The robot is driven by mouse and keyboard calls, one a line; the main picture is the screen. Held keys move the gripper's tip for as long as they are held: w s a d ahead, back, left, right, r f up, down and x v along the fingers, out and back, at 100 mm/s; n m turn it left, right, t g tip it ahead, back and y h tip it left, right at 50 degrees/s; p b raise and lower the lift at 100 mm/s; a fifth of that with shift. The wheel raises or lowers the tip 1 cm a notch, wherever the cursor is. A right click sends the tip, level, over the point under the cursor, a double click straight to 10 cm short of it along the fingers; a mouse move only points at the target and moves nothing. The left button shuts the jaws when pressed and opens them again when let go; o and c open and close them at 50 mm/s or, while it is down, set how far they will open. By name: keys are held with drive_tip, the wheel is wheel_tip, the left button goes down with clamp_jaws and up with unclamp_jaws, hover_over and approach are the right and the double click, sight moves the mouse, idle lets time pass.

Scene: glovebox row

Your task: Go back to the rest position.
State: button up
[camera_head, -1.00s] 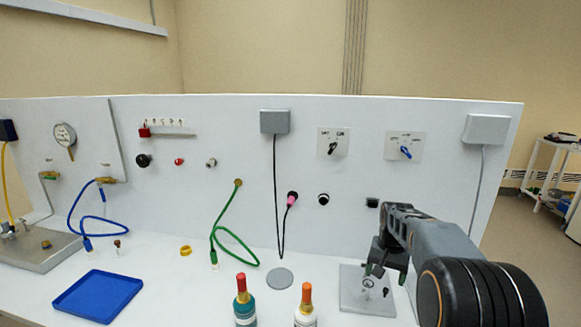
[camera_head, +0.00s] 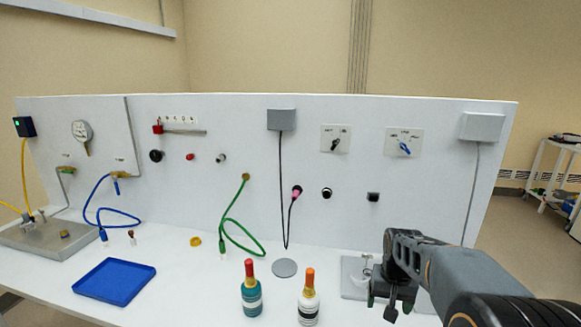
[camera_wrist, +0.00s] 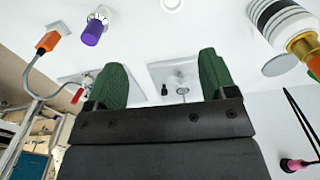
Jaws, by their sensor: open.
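My gripper (camera_head: 391,306) hangs at the lower right in the head view, in front of the metal plate (camera_head: 352,285) with a small fitting on it. In the wrist view its two green fingers (camera_wrist: 160,85) stand wide apart with nothing between them. The plate (camera_wrist: 160,73) shows beyond the fingers there, apart from them. My arm comes in from the lower right corner and covers the right end of the bench.
A teal bottle (camera_head: 251,290) and a white bottle (camera_head: 309,300) stand left of my gripper. A blue tray (camera_head: 114,282) lies at left. The upright panel (camera_head: 300,220) carries switches, knobs and hanging cables. A white cart (camera_head: 552,180) stands at far right.

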drive_tip(key=s+a+r+n+t, duration=0.1)
drive_tip(key=s+a+r+t, duration=0.1)
drive_tip(key=s, duration=0.5)
drive_tip(key=s+a+r+n+t, duration=0.1)
drive_tip(key=s+a+r+n, duration=0.1)
drive_tip(key=s+a, duration=0.3)
drive_tip(key=shift+s+r+t, duration=0.4)
drive_tip(key=shift+s+r, duration=0.05)
drive_tip(key=shift+s, duration=0.55)
